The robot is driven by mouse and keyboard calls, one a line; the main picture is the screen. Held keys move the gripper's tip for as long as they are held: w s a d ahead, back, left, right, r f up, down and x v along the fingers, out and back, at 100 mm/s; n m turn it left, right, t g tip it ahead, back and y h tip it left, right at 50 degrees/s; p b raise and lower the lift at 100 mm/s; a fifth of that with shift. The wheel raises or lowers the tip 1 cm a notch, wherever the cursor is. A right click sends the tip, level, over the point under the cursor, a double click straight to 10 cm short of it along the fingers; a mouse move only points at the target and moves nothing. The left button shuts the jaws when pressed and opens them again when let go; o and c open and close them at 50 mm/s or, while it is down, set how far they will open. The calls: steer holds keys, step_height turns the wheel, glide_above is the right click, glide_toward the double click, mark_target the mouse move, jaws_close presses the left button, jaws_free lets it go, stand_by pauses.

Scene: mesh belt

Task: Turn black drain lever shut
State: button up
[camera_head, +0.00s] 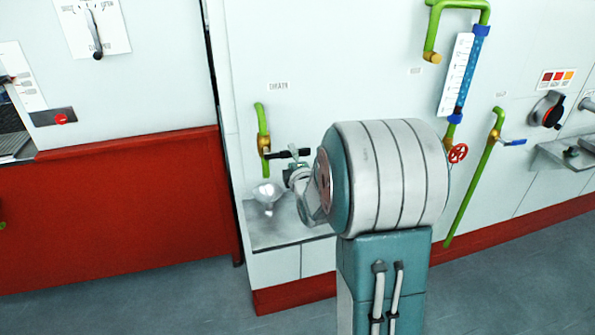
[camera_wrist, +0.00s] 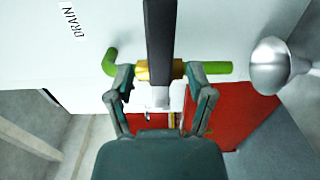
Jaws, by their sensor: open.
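The black drain lever (camera_head: 285,154) sticks out to the right from a brass valve (camera_head: 264,143) on an upright green pipe (camera_head: 262,118), below the DRAIN label. In the wrist view the black lever (camera_wrist: 160,40) runs across the green pipe (camera_wrist: 210,68), away from the brass fitting (camera_wrist: 150,68). My gripper (camera_wrist: 158,85) is open, one finger on each side of the lever and valve, close to both. I cannot tell whether a finger touches. In the head view my gripper (camera_head: 294,175) is at the lever, partly hidden behind my arm.
A silver funnel (camera_head: 268,193) stands under the drain pipe, above a grey ledge (camera_head: 272,236). It is right of my gripper in the wrist view (camera_wrist: 270,66). A red handwheel (camera_head: 457,153) and a blue-handled valve (camera_head: 512,142) are further right on the wall.

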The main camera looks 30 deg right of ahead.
steer(key=v, duration=0.9)
steer(key=shift+s+a, duration=0.3)
steer(key=s+a+r+m+g+y, duration=0.2)
steer(key=s+a+m+g+y, duration=0.3)
steer(key=s+a+m+g, duration=0.6)
steer(key=s+a+m, duration=0.3)
steer(key=s+a, duration=0.4)
steer(key=s, duration=0.3)
steer(key=shift+a+r+m+g, duration=0.3)
steer(key=shift+r+m+g, duration=0.1)
steer(key=shift+s, duration=0.15)
steer(key=shift+c, duration=0.8)
steer(key=shift+d, duration=0.1)
